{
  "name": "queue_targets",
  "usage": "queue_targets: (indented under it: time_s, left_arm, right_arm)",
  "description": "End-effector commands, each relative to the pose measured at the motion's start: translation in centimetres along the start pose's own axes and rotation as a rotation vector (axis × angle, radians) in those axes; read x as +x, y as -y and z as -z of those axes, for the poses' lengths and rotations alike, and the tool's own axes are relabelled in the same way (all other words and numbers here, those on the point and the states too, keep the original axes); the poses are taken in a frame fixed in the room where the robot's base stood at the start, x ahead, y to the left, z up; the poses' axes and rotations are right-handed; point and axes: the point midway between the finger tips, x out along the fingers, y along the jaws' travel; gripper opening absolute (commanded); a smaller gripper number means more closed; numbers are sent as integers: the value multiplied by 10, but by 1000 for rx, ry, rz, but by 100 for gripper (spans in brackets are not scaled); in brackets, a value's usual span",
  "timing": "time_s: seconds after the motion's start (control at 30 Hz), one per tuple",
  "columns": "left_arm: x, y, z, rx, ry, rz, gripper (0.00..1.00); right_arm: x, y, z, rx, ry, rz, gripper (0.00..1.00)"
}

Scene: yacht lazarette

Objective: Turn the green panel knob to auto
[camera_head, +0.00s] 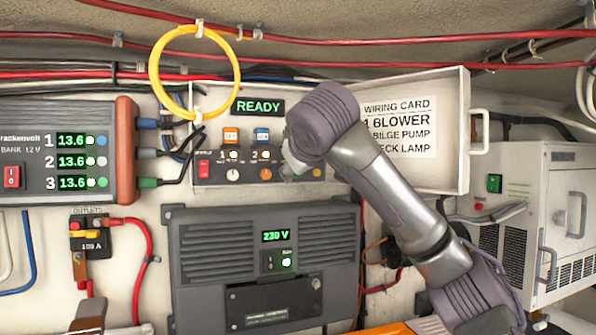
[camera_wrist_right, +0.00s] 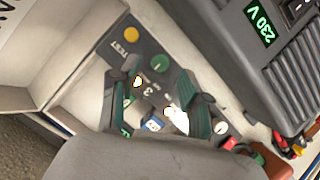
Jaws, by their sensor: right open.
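The control panel (camera_head: 215,168) on the wall has numbered channels with small knobs, among them a white knob (camera_head: 233,174) and an orange knob (camera_head: 265,174). The third channel is hidden by my right gripper (camera_head: 293,162) in the head view. In the right wrist view the green knob (camera_wrist_right: 160,62) sits beside the number 3, near a yellow TEST button (camera_wrist_right: 130,33). My right gripper (camera_wrist_right: 153,80) is open there, its two fingers spread across the panel. The knob shows just past the fingertips, roughly between them. I cannot tell whether they touch the panel or where the knob points. My left gripper is not in view.
A READY display (camera_head: 258,106) is above the panel. An open white cover (camera_head: 452,140) with a wiring card (camera_head: 398,130) is to the right. The grey 230 V unit (camera_head: 215,250) is below. A yellow cable loop (camera_head: 153,75) hangs at upper left.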

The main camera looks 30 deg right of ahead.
Motion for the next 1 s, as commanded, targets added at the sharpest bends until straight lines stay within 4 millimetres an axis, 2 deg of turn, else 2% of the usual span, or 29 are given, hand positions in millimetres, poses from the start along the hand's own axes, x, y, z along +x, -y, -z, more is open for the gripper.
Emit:
queue_targets:
  time_s: [0.2,0.4,0.6,1.0]
  left_arm:
    - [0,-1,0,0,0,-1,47]
    - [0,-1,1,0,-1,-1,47]
    - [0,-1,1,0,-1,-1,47]
    - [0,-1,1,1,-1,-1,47]
  right_arm:
    - [-49,0,2,0,-6,0,47]
    - [-83,-1,1,0,-5,-2,47]
    - [-95,0,0,0,-1,-1,47]
    - [-95,0,0,0,0,0,47]
